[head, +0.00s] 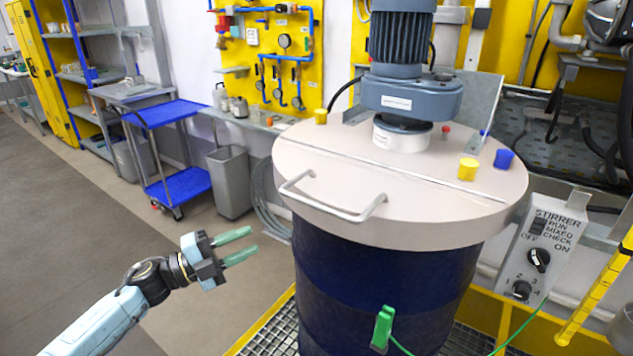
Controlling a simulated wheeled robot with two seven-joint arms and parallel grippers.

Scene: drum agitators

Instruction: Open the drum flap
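A dark blue drum (375,275) stands in front of me with a round beige lid on top. The front part of the lid is the flap (410,205), divided from the back by a straight seam. It lies flat and closed. A white bar handle (333,210) sits at its front left edge. My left gripper (245,245) is left of the drum, below and apart from the handle. Its two green fingers are spread with nothing between them. My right gripper is not in view.
A grey-blue stirrer motor (408,90) stands on the back of the lid. Yellow and blue caps sit on the lid. A stirrer control box (540,250) is right of the drum. A green clamp (383,328) with a cable is on the drum's front. The floor at left is clear.

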